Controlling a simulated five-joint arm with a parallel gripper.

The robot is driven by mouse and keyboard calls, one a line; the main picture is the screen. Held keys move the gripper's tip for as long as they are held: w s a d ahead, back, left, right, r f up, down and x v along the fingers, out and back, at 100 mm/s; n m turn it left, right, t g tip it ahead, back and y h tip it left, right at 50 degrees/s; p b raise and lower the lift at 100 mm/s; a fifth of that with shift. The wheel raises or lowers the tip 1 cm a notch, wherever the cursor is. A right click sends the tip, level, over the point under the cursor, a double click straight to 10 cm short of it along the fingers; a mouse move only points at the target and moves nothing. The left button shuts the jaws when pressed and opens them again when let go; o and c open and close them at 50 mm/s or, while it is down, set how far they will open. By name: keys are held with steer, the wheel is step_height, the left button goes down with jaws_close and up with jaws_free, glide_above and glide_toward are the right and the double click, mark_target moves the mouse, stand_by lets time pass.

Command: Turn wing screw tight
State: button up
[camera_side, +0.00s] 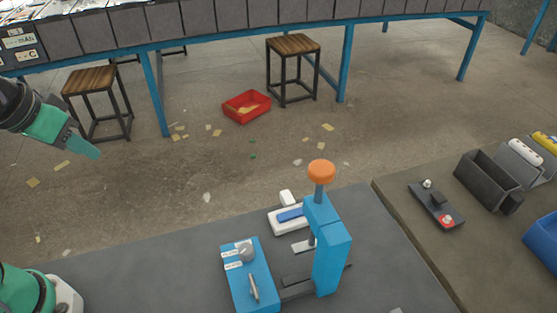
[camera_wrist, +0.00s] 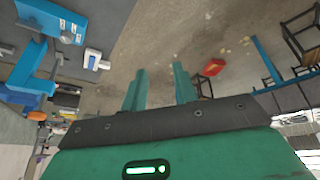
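My gripper (camera_side: 88,151) hangs in the air at the left of the side view, well away from the work mat. In the wrist view its two teal fingers (camera_wrist: 160,87) are apart with nothing between them. I cannot tell for certain which part is the wing screw. A blue box (camera_side: 262,272) on the mat carries a round grey knob (camera_side: 247,252) and a slim metal lever (camera_side: 253,288). Beside it stands a blue press (camera_side: 330,260) with an orange knob (camera_side: 321,171) on top; the press also shows in the wrist view (camera_wrist: 35,48).
A white and blue block (camera_side: 274,224) lies behind the press. To the right are a dark plate (camera_side: 434,207) with a red-based post, grey bins (camera_side: 486,182) and a blue bin (camera_side: 543,240). A red tray (camera_side: 246,106) and stools stand on the floor beyond.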

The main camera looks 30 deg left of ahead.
steer(key=w+d+n+g, duration=0.2)
steer(key=w+d, duration=0.2)
steer(key=d, duration=0.3)
steer(key=n+g, duration=0.3)
steer(key=n, duration=0.3)
glide_toward(253, 286)
steer(key=shift+w+a+f, duration=0.1)
steer(key=shift+w+a, duration=0.1)
steer(key=shift+w, duration=0.15)
steer(key=shift+s+d+f, duration=0.2)
steer(key=shift+d+f, duration=0.05)
steer(key=shift+d, duration=0.15)
steer(key=shift+f, duration=3.9)
jaws_close()
